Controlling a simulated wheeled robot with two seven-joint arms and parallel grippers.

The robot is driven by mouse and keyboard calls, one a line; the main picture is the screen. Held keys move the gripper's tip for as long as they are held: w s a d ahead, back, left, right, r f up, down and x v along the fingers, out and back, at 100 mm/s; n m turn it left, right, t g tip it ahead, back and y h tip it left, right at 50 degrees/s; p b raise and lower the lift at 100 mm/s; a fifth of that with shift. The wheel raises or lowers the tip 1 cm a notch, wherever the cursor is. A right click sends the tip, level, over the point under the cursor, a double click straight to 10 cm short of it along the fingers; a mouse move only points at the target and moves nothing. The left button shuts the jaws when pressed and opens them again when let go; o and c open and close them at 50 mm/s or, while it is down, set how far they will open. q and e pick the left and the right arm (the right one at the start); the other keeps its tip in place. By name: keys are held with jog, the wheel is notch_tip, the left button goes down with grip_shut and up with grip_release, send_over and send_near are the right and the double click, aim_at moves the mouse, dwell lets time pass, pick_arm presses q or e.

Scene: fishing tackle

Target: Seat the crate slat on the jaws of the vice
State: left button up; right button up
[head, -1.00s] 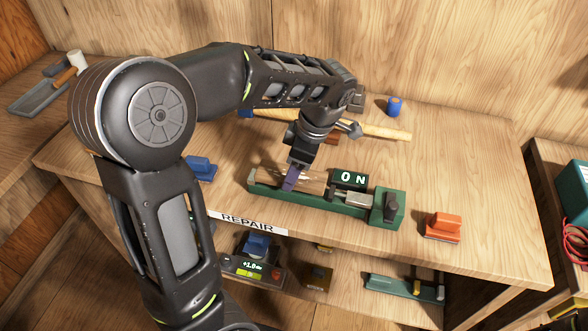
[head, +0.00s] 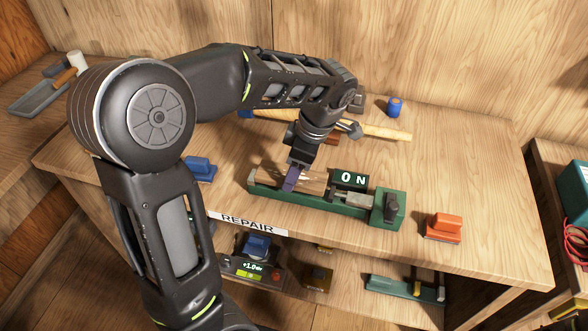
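The crate slat (head: 314,181), a short brown wooden piece, lies lengthwise over the left part of the green vice (head: 320,210). Its right end is close to the vice's dark jaw, left of the screw block. My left gripper (head: 291,181) points down at the slat's left half. My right gripper is not in view.
A long pale wooden handle (head: 385,131) lies behind.

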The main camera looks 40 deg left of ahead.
aim_at(303, 177)
pick_arm(q)
jog(key=shift+f+b, duration=1.15)
jog(key=shift+f, duration=0.2)
jog(key=o, duration=1.5)
jog(key=shift+r, duration=0.1)
jog(key=p+v, duration=0.1)
jog(key=v, duration=0.6)
jog(key=shift+d+r, duration=0.1)
jog(key=shift+r, duration=0.3)
jog(key=shift+f, duration=0.1)
